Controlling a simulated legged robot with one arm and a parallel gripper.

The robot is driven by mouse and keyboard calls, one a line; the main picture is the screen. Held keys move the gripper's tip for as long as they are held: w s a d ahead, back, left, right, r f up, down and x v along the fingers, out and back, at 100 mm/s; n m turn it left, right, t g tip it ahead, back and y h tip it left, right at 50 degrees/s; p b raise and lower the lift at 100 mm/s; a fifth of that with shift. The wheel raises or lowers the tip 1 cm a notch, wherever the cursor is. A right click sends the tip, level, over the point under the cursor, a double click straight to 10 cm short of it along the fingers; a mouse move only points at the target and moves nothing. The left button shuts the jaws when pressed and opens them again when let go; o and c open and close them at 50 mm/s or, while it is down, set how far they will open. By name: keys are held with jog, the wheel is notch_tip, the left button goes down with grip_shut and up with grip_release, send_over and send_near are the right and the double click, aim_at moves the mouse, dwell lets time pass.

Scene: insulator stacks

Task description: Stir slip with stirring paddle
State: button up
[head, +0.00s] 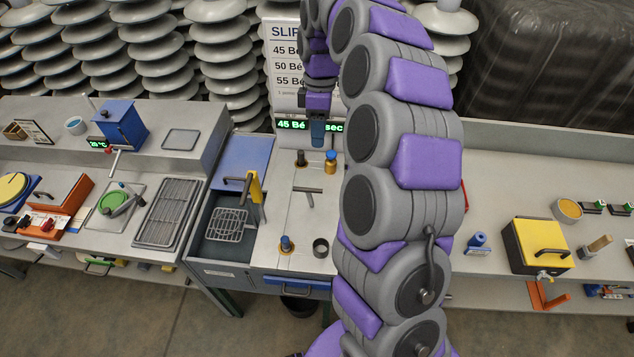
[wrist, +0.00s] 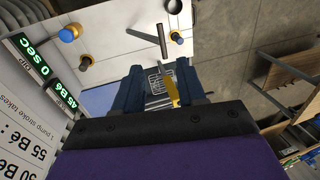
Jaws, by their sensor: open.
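My gripper (head: 317,134) hangs above the back of the middle counter, in front of the slip sign. In the wrist view my gripper (wrist: 160,82) has its two blue fingers apart with nothing held. A grey T-shaped bar (head: 307,190) stands on the pale counter top below it; it also shows in the wrist view (wrist: 148,38). I cannot tell whether this bar is the stirring paddle. No slip surface can be made out; my arm hides part of the counter.
A sunken basin with a wire rack (head: 227,225) and a yellow upright part (head: 256,188) is left of the counter top. A yellow box with a tap (head: 538,245) is at right. The slip sign (head: 283,60) stands behind.

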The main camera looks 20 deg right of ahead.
aim_at(317, 189)
jog(key=b+x, duration=0.3)
jog(key=x, duration=1.3)
jog(key=shift+c, duration=0.5)
grip_shut()
